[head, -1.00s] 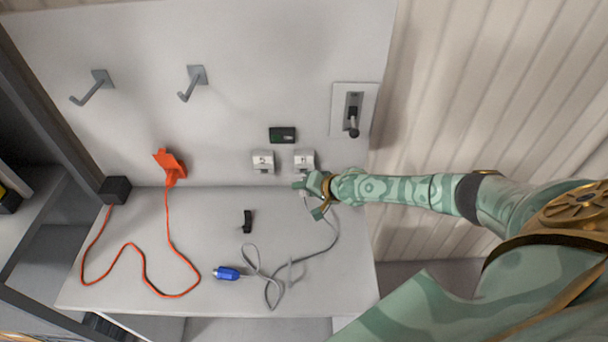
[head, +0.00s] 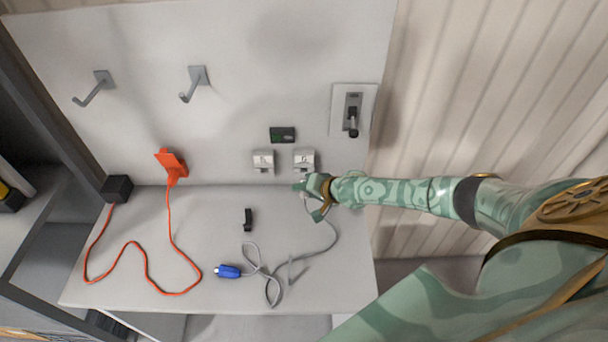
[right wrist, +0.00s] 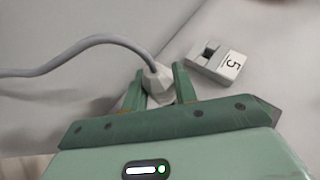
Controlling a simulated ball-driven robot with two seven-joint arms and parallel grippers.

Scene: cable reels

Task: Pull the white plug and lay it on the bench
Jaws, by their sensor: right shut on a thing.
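The white plug (right wrist: 157,84) is between the two fingers of my right gripper (right wrist: 160,74), which is shut on it. A grey cable (right wrist: 95,42) runs from the plug to the left. In the head view my right gripper (head: 309,197) is just below the right socket (head: 304,160), near the back of the bench (head: 190,222). The plug's front end is hidden, so I cannot tell whether it touches the wall. A socket marked 5 (right wrist: 217,61) with a dark opening shows beside the right finger. My left gripper is not in view.
A blue connector (head: 228,271) at the cable's other end and a small black piece (head: 248,219) lie on the bench. An orange plug (head: 172,164) with an orange cord is at the left. A lever (head: 353,118), hooks and another socket (head: 263,161) are on the panel.

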